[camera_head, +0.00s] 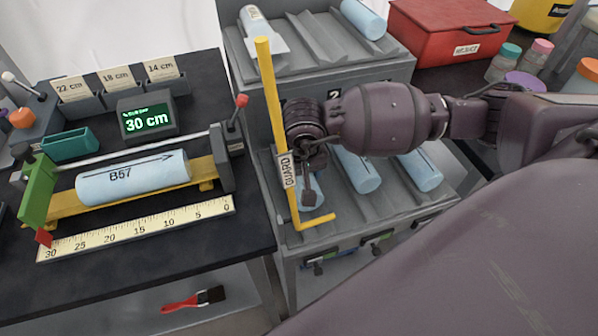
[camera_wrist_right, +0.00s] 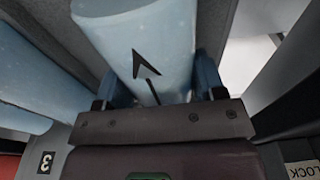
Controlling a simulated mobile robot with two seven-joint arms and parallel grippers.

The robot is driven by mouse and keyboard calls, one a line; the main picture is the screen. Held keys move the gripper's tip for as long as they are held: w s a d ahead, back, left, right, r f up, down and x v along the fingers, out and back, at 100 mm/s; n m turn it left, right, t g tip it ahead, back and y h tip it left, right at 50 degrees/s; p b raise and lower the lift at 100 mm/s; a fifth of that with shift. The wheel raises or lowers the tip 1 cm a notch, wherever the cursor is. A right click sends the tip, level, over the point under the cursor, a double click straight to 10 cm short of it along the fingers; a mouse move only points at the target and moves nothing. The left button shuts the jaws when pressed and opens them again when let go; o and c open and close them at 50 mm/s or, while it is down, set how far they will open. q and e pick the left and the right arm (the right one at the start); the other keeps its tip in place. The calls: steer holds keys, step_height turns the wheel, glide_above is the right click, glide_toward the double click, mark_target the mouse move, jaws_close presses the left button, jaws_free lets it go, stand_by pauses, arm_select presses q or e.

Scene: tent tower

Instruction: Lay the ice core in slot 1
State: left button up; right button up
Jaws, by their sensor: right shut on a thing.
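A pale blue ice core (camera_wrist_right: 137,40) with a black arrow fills the space between the fingers of my right gripper (camera_wrist_right: 152,88) in the right wrist view. My right gripper (camera_head: 308,180) is shut on it over the leftmost channel of the grey rack (camera_head: 392,208), behind the yellow guard bar. In the head view the gripper hides most of this core, and only a pale blue part (camera_head: 314,210) shows; I cannot tell whether it touches the channel floor. Another core marked B57 (camera_head: 133,178) lies in the measuring stand on the left table. My left gripper is not in view.
The yellow guard bar (camera_head: 268,95) stands close to my right gripper. Two more cores (camera_head: 358,170) (camera_head: 420,170) lie in channels to its right. An upper rack (camera_head: 318,68) also holds cores. A red box (camera_head: 450,30) and jars stand at the back right.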

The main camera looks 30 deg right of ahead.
steer(key=shift+f, duration=0.2)
steer(key=o, duration=1.2)
steer(key=shift+o, duration=0.2)
steer(key=shift+r, duration=0.35)
steer(key=r, duration=0.3)
steer(key=r+p, duration=0.1)
steer(key=r, duration=0.2)
steer(key=s+r, duration=0.1)
steer(key=r, duration=0.2)
steer(key=shift+a+r, duration=0.1)
steer(key=shift+a, duration=0.05)
steer(key=shift+s+r, duration=0.15)
steer(key=shift+r, duration=0.25)
